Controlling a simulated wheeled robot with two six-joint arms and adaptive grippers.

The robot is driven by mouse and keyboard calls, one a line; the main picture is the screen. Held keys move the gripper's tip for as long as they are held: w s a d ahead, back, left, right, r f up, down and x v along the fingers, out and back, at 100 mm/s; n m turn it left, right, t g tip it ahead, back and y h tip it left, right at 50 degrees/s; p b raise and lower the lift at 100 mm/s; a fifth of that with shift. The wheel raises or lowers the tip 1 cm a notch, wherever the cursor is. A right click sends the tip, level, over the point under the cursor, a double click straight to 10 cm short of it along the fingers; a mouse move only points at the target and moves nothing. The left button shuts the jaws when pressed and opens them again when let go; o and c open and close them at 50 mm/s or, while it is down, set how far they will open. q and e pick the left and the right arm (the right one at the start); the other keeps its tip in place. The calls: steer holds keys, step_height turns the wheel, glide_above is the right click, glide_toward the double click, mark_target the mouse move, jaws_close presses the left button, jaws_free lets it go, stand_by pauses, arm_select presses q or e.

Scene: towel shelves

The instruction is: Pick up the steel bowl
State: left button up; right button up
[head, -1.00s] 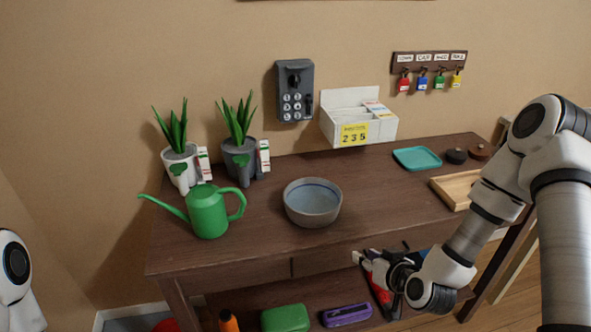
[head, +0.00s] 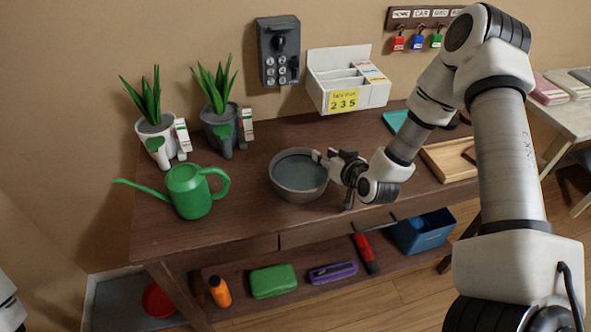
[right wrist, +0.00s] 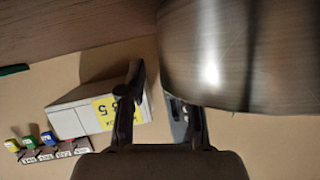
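The steel bowl (head: 299,176) stands upright on the dark wooden table, left of my right gripper. My right gripper (head: 333,168) is at the bowl's right side, close to its rim. In the right wrist view the bowl's shiny brushed wall (right wrist: 235,50) fills the upper right. My right gripper (right wrist: 158,95) shows there with its two fingers apart; one is left of the wall, and the wall's lower edge is near the other's tip. I cannot tell whether they touch it. My left gripper is not in view.
A green watering can (head: 190,192) stands left of the bowl, with two potted plants (head: 222,128) behind. A white box (head: 347,95) and a keypad lockbox (head: 279,52) are at the back. A wooden tray (head: 450,160) lies to the right. A lower shelf holds several items.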

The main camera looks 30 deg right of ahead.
steer(key=shift+w+d, duration=0.1)
steer(key=shift+d, duration=0.1)
jaws_close()
